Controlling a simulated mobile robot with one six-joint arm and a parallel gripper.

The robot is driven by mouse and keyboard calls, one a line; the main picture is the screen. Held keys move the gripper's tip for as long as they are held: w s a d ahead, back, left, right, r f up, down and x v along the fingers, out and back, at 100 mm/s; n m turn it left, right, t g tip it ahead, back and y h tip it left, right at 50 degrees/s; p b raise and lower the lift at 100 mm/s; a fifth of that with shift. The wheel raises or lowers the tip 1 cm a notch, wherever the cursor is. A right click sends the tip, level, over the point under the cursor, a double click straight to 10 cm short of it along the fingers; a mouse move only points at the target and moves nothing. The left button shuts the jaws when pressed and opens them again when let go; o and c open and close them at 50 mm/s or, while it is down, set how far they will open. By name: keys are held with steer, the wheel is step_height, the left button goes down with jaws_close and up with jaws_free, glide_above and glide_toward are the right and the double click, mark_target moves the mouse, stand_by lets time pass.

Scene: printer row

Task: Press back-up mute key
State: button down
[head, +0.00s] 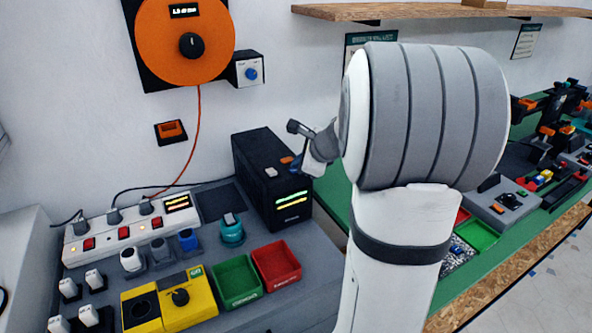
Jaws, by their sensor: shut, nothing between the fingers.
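The back-up unit (262,178) is a tall black box with lit yellow-green bars on its front, standing upright at the back of the grey bench. On its top face are an orange key (287,159) and a white key (271,172). I cannot read any label to tell which is the mute key. My gripper (298,165) is shut and empty, at the right side of the box's top near the orange key. My large arm link hides most of the wrist. I cannot tell whether the fingertips touch the box.
A power strip (130,228) with plugs and red switches lies left. In front are a yellow socket box (181,296), a green bin (237,280), a red bin (276,264) and a teal round device (231,230). A shelf (415,11) runs above.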

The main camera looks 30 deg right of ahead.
steer(key=shift+r, duration=0.1)
steer(key=shift+r+p, duration=0.7)
step_height(320, 180, up, 5)
steer(key=p, duration=0.4)
stand_by(0.3)
stand_by(0.7)
steer(key=s+a+n+g, duration=0.2)
steer(key=s+a+n, duration=0.45)
steer(key=a, duration=0.25)
steer(key=s+a+n+g+h, duration=0.1)
steer(key=s+a+n+g, duration=0.1)
steer(key=s+n, duration=0.7)
steer(key=s+a+f+n+g+h, duration=0.1)
steer(key=s+a+n, duration=0.4)
steer(key=s+n, duration=0.3)
steer(key=shift+s+a+f+n+g, duration=0.3)
steer(key=shift+s+n+g, duration=0.1)
steer(key=shift+s, duration=0.6)
